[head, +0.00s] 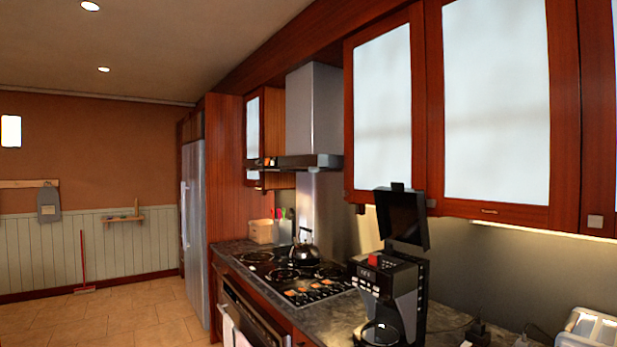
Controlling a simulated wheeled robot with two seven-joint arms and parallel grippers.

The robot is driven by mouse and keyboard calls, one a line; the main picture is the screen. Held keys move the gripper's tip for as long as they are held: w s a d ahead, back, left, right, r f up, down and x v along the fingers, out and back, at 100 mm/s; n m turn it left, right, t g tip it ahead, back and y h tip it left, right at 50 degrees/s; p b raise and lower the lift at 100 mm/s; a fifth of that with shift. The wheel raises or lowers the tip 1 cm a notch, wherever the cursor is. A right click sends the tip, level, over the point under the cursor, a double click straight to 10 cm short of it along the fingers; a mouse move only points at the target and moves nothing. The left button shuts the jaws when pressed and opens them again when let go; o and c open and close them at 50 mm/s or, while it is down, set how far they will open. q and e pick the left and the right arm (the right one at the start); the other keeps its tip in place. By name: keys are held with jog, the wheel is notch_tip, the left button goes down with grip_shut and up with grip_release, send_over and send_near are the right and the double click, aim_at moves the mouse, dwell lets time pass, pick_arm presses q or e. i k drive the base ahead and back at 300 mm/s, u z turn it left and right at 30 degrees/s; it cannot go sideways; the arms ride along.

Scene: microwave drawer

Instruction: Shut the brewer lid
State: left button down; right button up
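The black brewer (389,284) stands on the dark counter at the lower right of the head view. Its lid (403,217) is raised, standing up above the body and leaning slightly back. A red part shows on top of the brewer's body. A carafe (377,334) sits low at its front, cut by the bottom edge of the picture. Neither of my grippers shows in the head view.
A stove (290,275) with a kettle (304,249) is left of the brewer. Wooden cabinets (489,110) hang above the brewer. Cords lie on the counter (452,330). The tiled floor (110,318) at left is open.

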aim_at(401, 213)
jog(key=u, duration=0.4)
jog(key=i, duration=1.05)
jog(key=z, duration=2.15)
